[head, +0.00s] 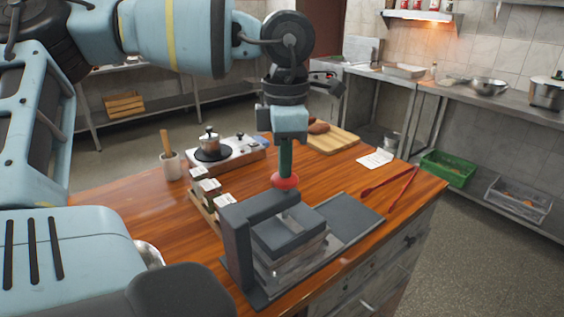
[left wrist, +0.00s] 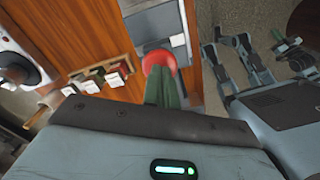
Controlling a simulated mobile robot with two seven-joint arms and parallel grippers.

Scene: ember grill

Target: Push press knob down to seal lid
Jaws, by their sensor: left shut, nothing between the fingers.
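A dark grey press (head: 236,246) stands at the front of the wooden counter. Its upright and overhanging top bar show on the left, with a dark-topped, box-like part (head: 285,240) under and beside the bar. A round red knob (head: 285,182) is just above the bar and also shows in the left wrist view (left wrist: 157,62). My left gripper (head: 286,173) points down with its green fingers closed together, their tips at the knob's top. I cannot tell whether they touch it. The fingers hide part of the knob in the wrist view. I cannot make out a separate lid.
Small labelled containers in a wooden rack (head: 206,188) stand left of the press. A burner with a pot (head: 209,140) and a cutting board (head: 335,141) lie behind. Red tongs (head: 388,185) and a white card (head: 375,159) are at right.

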